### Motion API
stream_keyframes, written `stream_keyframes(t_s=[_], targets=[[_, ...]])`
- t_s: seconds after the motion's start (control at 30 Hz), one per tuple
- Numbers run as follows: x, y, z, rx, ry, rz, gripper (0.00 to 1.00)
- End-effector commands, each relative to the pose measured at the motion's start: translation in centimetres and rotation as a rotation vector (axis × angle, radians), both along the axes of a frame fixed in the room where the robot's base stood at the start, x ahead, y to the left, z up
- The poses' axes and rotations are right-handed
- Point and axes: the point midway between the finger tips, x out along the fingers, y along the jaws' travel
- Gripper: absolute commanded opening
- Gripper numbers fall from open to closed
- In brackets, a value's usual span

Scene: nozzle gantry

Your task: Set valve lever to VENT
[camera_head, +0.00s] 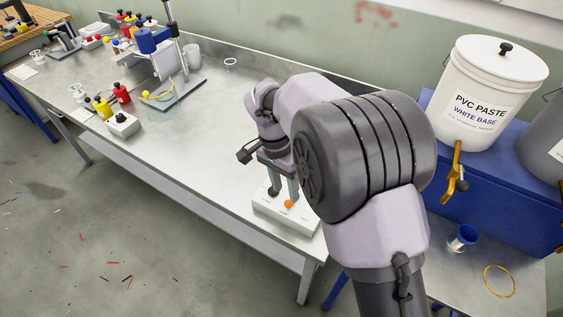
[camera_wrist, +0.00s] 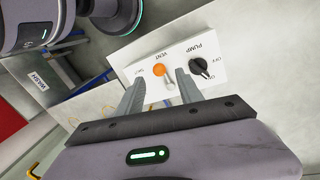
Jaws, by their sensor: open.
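The valve lever has an orange round knob (camera_wrist: 159,69) on a white control box (camera_wrist: 215,80) in the wrist view. A pale shaft seems to run from the knob down and to the right. The printed word VENT is just above the knob; a smaller label, hard to read, is to its left. In the head view the box (camera_head: 262,209) stands at the table's front edge, with the orange knob (camera_head: 288,204) on top. My gripper (camera_wrist: 160,76) is open, pointing down over the box, with one finger on each side of the lever. I cannot tell whether either finger touches it.
A black PUMP knob (camera_wrist: 199,67) with an OFF label sits on the same box, right of my right finger. The metal table (camera_head: 200,150) is clear left of the box. A stand with a blue part (camera_head: 152,40) is farther back. A white paste bucket (camera_head: 487,95) stands right.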

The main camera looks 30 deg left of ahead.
Motion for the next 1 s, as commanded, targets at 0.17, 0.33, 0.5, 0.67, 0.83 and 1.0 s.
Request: stream_keyframes(t_s=[0.17,0.33,0.5,0.67,0.83,1.0], targets=[[0.4,1.2,6.8,0.004,-0.003,-0.001,0.43],[0.6,2.0,11.0,0.003,-0.002,0.000,0.43],[0.7,2.4,12.8,0.002,-0.001,0.000,0.43],[0.7,2.4,12.9,0.001,0.000,0.000,0.43],[0.7,2.4,12.9,0.001,0.000,0.000,0.43],[0.8,2.0,13.2,0.010,-0.002,-0.002,0.43]])
